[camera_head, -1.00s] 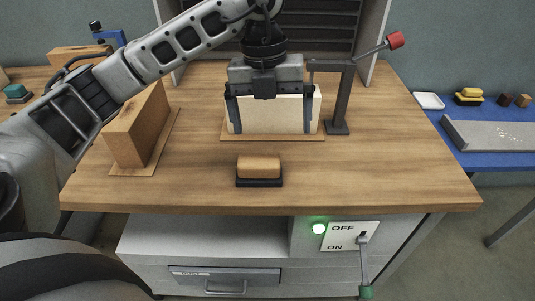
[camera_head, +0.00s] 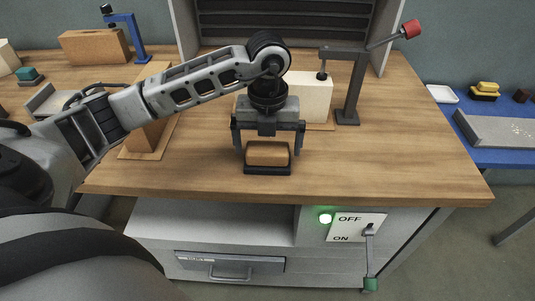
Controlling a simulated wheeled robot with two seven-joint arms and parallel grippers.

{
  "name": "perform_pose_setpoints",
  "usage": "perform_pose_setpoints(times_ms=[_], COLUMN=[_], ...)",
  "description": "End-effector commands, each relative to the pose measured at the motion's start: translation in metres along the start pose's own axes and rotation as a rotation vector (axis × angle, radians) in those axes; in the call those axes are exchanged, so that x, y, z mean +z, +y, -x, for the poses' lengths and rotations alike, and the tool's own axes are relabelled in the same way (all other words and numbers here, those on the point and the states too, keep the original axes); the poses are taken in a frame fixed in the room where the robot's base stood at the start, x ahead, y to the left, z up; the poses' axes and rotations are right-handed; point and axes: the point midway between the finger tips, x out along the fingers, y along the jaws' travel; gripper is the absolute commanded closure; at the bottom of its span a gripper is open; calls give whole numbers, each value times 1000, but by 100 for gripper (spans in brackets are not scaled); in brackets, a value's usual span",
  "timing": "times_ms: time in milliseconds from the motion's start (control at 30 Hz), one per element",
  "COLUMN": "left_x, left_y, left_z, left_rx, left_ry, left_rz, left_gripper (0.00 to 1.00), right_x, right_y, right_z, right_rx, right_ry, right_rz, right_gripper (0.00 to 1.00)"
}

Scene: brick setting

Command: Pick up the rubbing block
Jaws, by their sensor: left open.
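The rubbing block (camera_head: 267,154) has a tan-orange top on a dark base and lies near the front edge of the wooden table (camera_head: 390,165). My left gripper (camera_head: 267,150) is above it and pointing down, open, with one finger at each side of the tan part. I cannot tell whether the fingers touch it. My right gripper is not in view.
A cream block (camera_head: 312,98) on a thin board stands behind the gripper, with a dark clamp post with a red knob (camera_head: 411,29) beside it. A brown block (camera_head: 146,138) stands at left, partly behind my arm. The table's right side is clear.

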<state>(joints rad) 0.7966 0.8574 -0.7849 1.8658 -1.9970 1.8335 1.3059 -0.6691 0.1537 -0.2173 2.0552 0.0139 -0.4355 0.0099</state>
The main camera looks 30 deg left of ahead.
Motion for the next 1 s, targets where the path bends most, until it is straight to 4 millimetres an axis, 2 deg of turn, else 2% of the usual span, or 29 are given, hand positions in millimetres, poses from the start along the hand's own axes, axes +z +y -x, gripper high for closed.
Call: perform_pose_setpoints(times_ms=[100,200,467,567,600,633,1000], left_x=[-2,-1,-1,-1,-1,-1,0], left_y=[1,1,1,1,1,1,0], left_z=[-18,-27,-30,-30,-30,-29,-25], left_rx=[2,1,0,0,0,0,-2], left_ry=[3,1,-1,0,0,-1,-3], left_rz=[1,0,-1,-1,0,0,0], left_gripper=[0,0,0,25,36,41,40], right_x=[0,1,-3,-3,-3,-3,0], right_y=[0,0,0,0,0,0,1], right_z=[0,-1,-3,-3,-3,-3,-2], right_rx=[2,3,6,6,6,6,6], right_ry=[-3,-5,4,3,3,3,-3], right_rz=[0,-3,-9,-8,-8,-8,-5], right_gripper=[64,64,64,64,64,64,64])
